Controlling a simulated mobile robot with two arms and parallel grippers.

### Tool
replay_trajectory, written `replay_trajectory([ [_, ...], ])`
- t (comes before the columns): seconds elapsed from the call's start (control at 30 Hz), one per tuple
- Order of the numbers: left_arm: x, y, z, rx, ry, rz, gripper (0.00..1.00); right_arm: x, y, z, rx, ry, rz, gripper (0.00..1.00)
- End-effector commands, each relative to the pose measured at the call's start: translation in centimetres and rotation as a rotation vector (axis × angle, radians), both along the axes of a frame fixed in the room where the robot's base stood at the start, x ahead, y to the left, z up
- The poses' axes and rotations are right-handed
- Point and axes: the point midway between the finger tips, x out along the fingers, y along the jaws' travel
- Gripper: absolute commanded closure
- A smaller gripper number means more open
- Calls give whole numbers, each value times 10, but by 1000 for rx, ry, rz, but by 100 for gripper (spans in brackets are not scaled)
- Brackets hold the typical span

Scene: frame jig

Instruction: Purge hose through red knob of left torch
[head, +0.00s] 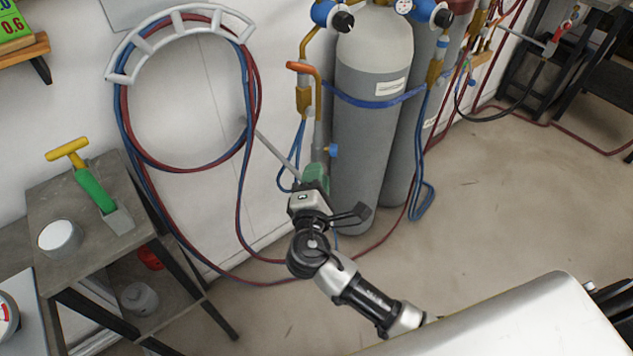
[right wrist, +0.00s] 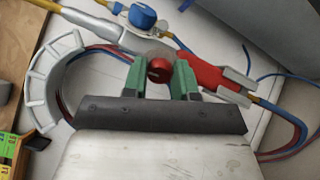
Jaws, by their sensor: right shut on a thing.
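In the right wrist view, the torch runs slantwise across the top, with a grey body (right wrist: 105,32), a blue knob (right wrist: 143,16) and a red section (right wrist: 215,75). The red knob (right wrist: 159,70) is between the two green fingers of my right gripper (right wrist: 159,78), which is shut on it. In the head view, my right gripper (head: 316,178) is beside the front gas cylinder (head: 368,130), at the torch, whose blue knob (head: 333,150) shows just above it. The red knob is hidden there. My left gripper is in no view.
Red and blue hoses (head: 122,130) hang coiled on a white wall rack (head: 190,12). A metal stand (head: 75,212) at left holds a yellow and green tool (head: 92,188) and a round white-topped can (head: 60,237). The floor (head: 480,190) right of the cylinders is mostly clear.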

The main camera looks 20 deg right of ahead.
Motion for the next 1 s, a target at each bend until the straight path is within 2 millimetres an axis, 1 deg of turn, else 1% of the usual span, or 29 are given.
replay_trajectory([
  [0.1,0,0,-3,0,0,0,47,0,0,-1,20,-8,0,96],
  [0.53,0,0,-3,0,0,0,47,0,0,0,26,-11,-1,96],
  [0.57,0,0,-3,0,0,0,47,0,0,0,26,-11,0,71],
  [0.7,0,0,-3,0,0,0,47,0,0,0,26,-11,0,49],
  [0.73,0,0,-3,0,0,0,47,0,0,0,26,-11,0,47],
  [1.0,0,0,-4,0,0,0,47,-1,0,-1,25,-10,0,47],
])
